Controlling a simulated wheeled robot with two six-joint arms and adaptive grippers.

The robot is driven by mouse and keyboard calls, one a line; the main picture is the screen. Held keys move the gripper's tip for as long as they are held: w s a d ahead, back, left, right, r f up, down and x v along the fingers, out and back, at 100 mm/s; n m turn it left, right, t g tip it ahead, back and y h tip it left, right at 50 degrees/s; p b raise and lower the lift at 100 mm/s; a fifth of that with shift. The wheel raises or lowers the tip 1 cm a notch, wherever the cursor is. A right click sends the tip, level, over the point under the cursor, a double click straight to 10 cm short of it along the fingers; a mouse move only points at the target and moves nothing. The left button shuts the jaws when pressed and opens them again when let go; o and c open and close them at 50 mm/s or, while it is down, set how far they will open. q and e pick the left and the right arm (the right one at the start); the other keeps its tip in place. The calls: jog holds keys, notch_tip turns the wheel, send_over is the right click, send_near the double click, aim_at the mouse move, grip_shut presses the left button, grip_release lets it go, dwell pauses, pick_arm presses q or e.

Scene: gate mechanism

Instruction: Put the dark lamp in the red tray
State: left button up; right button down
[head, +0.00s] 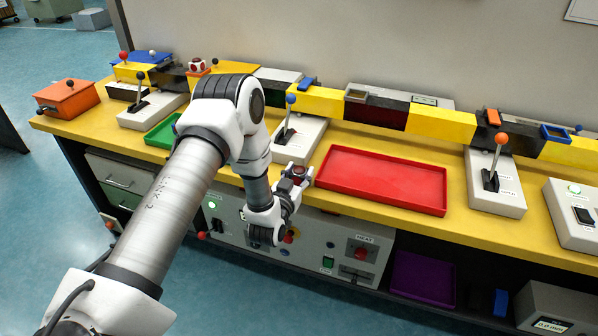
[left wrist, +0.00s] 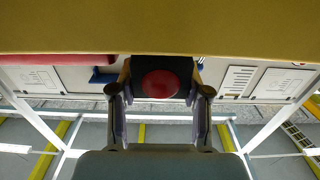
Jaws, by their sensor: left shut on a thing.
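The dark lamp, a dark block with a dull red dome (left wrist: 160,84), sits between the two fingers of my left gripper (left wrist: 159,97) in the left wrist view. In the head view my left gripper (head: 293,183) is shut on it, near the bench's front edge and left of the tray. The lamp's red top (head: 299,171) shows small there, and the fingers partly hide its body. The red tray (head: 385,180) lies flat on the yellow bench and looks empty. My right gripper is not in view.
A grey lever box with a blue knob (head: 298,138) stands behind my left gripper. Another with an orange knob (head: 496,185) stands right of the tray. A green tray (head: 162,133) lies at left. A yellow and black beam (head: 440,122) runs behind the red tray.

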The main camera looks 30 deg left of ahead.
pick_arm(q)
jog(key=shift+s, duration=0.1)
jog(key=o, duration=1.3)
jog(key=shift+c, duration=0.2)
